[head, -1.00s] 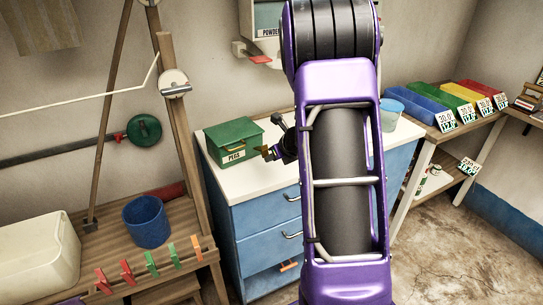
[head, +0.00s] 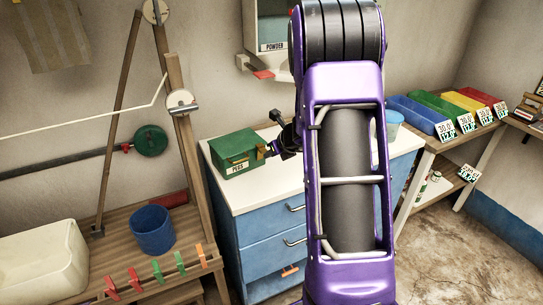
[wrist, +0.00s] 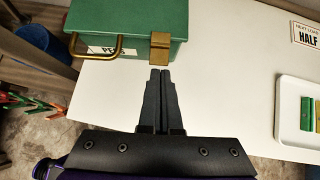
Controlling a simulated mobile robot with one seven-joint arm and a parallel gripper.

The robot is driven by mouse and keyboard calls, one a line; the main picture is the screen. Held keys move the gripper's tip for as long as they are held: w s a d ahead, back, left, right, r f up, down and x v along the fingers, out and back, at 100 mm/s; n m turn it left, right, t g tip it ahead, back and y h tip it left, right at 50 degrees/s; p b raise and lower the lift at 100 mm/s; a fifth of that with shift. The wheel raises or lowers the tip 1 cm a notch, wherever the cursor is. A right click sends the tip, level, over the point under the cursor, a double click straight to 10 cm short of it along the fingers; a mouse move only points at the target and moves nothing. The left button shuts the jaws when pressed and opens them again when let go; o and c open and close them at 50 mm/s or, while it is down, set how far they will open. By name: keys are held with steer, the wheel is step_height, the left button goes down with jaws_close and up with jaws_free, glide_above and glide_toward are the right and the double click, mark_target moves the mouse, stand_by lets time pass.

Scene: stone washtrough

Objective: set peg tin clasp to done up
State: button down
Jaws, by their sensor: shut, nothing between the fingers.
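The peg tin (head: 236,153) is a green box with a PEGS label, on the white counter top. Its lid is down. It also shows at the top of the wrist view (wrist: 110,22), with a brass handle (wrist: 96,50) on its front. The brass clasp (wrist: 160,48) sits at the front right of the tin, across the lid's edge, and looks close against the front. It also shows in the head view (head: 261,152). My gripper (wrist: 160,72) is shut and empty, its fingertips just in front of the clasp's lower end. Whether they touch is unclear.
The white counter top (wrist: 225,60) between tin and tray is clear. A blue bucket (head: 153,229) stands on the wooden bench at left.

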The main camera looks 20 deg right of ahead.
steer(key=shift+r+p, duration=0.65)
steer(key=shift+r, duration=0.15)
